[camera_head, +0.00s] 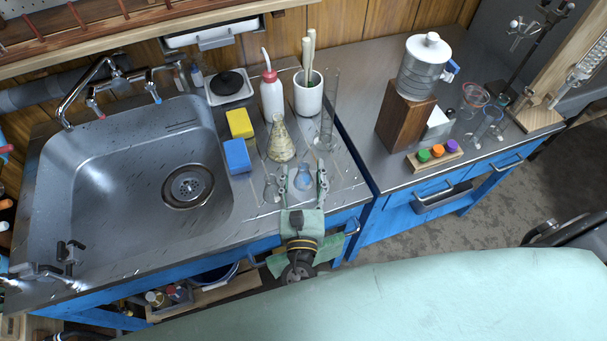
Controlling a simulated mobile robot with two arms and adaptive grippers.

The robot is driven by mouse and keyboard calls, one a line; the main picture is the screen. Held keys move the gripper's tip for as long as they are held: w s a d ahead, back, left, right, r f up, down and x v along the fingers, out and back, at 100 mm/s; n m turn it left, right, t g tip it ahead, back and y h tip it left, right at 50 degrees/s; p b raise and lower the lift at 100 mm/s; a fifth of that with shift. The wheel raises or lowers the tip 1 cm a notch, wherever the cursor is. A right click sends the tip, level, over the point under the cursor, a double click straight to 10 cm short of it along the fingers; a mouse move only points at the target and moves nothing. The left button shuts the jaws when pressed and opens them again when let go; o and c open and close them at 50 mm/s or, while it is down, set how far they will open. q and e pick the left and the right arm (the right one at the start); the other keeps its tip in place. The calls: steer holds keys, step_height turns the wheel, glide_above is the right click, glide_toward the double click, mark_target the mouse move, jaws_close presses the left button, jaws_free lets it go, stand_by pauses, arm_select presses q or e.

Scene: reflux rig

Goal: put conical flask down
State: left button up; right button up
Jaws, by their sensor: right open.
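My right gripper (303,178) comes in from the front, over the bench to the right of the sink. Its fingers are spread open. A small conical flask with blue liquid (304,179) stands upright on the steel worktop (250,212) between the fingers, with gaps visible on both sides. A small clear glass flask (271,188) stands just left of the left finger. A larger conical flask with yellowish contents (281,141) stands behind them. My left gripper is not in view.
A tall glass cylinder (328,112), a wash bottle (271,97) and a white pot (308,96) stand behind. Yellow (239,124) and blue (237,156) sponges lie by the sink (75,185). A dispenser on a wooden block (405,118) stands right.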

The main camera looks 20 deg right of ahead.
steer(key=shift+w+d, duration=0.2)
steer(key=shift+w, duration=0.7)
steer(key=shift+d, duration=0.1)
steer(key=shift+c, duration=0.3)
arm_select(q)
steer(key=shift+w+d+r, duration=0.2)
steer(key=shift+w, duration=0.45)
arm_select(e)
steer(key=shift+s+f, duration=0.1)
steer(key=c, duration=1.3)
jaws_close()
